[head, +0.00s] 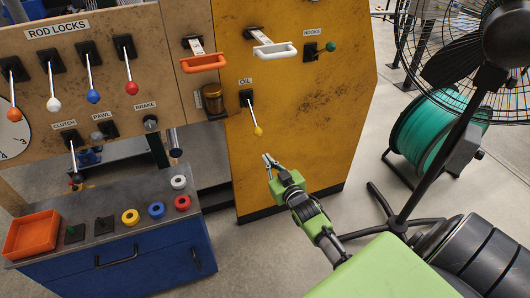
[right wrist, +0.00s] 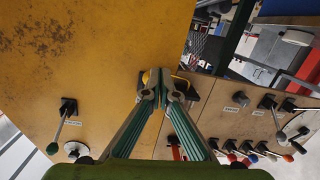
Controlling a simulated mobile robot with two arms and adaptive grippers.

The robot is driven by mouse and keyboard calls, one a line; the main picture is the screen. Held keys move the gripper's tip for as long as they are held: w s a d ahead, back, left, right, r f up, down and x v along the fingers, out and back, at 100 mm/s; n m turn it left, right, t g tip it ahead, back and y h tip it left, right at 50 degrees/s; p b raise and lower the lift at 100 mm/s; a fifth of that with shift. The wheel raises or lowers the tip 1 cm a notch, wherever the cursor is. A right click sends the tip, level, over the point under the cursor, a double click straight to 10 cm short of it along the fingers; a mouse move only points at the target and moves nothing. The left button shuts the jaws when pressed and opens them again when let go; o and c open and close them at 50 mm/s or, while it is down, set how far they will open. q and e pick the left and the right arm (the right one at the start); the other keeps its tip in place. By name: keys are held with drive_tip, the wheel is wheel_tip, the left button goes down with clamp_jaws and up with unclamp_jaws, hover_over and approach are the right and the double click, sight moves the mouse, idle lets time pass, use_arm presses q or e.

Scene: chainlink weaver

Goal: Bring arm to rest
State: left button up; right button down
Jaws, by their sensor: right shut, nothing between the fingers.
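My right gripper (head: 268,161) is on the green arm that comes in from the lower right in the head view. It is in front of the yellow panel (head: 300,120), a little below and right of the OIL lever's yellow knob (head: 258,131) in the picture, and looks apart from it. In the right wrist view, the fingertips (right wrist: 162,84) are together with nothing held. Something yellow shows partly behind them, mostly hidden. My left gripper is in neither view.
A board of rod lock levers (head: 88,77) stands at the left. A blue cabinet (head: 150,265) below it holds an orange tray (head: 32,234) and several coloured rings. A fan (head: 440,130) and green hose reel (head: 440,128) stand right. Floor shows between panel and fan.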

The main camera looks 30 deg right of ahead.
drive_tip(key=s+a+f+g+y, duration=0.1)
drive_tip(key=s+a+f+g, duration=0.2)
drive_tip(key=s+f, duration=0.55)
drive_tip(key=s+a+f+n+g, duration=0.1)
drive_tip(key=s+a+f+g, duration=0.3)
drive_tip(key=f, duration=0.8)
drive_tip(key=s+a+f+g+y, duration=0.1)
drive_tip(key=s+a+f, duration=0.1)
drive_tip(key=s+f, duration=0.7)
drive_tip(key=s+a+f+g, duration=0.2)
drive_tip(key=s+f, duration=0.3)
drive_tip(key=s, duration=0.5)
drive_tip(key=s+a+f+n+g, duration=0.1)
drive_tip(key=s+a+f+g, duration=0.2)
drive_tip(key=s, duration=0.8)
drive_tip(key=s+a+f+g+p, duration=0.1)
drive_tip(key=s+a+f+g, duration=0.1)
drive_tip(key=s+f, duration=0.5)
drive_tip(key=s, duration=0.3)
drive_tip(key=shift+s+a+n+y, duration=0.25)
drive_tip(key=shift+a+n+y, duration=0.05)
drive_tip(key=shift+n+y, duration=0.1)
